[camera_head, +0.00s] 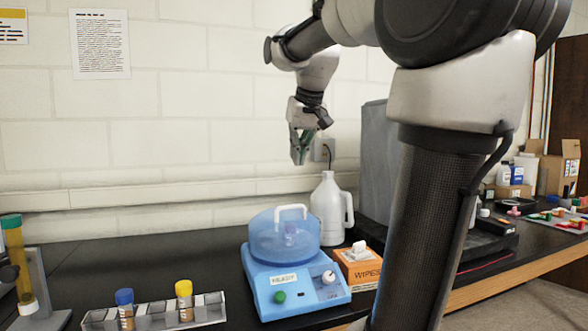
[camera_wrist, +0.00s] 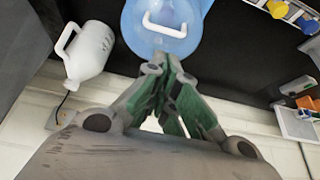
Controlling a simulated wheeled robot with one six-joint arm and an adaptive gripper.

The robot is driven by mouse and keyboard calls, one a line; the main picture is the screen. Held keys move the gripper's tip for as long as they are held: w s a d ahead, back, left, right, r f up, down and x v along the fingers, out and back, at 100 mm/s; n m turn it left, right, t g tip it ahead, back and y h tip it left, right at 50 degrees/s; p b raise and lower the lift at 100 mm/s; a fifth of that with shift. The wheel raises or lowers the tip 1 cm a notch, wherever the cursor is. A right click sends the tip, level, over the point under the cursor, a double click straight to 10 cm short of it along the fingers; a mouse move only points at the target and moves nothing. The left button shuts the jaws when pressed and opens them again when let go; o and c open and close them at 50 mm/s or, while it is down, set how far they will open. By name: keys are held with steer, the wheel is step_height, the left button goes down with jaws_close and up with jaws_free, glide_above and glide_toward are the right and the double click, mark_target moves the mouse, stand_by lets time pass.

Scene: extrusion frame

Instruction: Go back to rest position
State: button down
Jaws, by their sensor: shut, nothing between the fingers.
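My gripper (camera_head: 300,150) hangs in the air above the bench, in front of the wall, pointing down. In the wrist view my gripper (camera_wrist: 168,100) has its green-padded fingers together with nothing between them. The blue machine (camera_head: 295,285) with a clear blue lid and white handle stands on the bench below and in front of the gripper. Its blue lid (camera_wrist: 185,42) shows beyond the fingertips in the wrist view, apart from them as far as I can tell.
A white jug (camera_head: 328,210) stands behind the machine, with an orange wipes box (camera_head: 360,268) to its right. A rack (camera_head: 155,314) holds a blue-capped and a yellow-capped vial. A green-capped tube (camera_head: 18,260) stands far left. Black bench (camera_head: 120,260) is clear at the back left.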

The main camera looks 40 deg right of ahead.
steer(key=shift+s+r, duration=0.2)
steer(key=shift+r, duration=0.1)
steer(key=s+a+f+n, duration=0.1)
steer(key=s+a+f, duration=0.2)
steer(key=s+f, duration=0.3)
steer(key=s+a+f+n+y, duration=0.1)
steer(key=s+a+f, duration=0.2)
steer(key=s+f, duration=0.2)
steer(key=s+a+f+n, duration=0.1)
steer(key=s+a+f, duration=0.2)
steer(key=s+f, duration=0.3)
step_height(320, 180, down, 3)
steer(key=shift+s+f+g, duration=0.1)
steer(key=shift+s+g, duration=0.2)
steer(key=shift+g, duration=0.1)
stand_by(0.5)
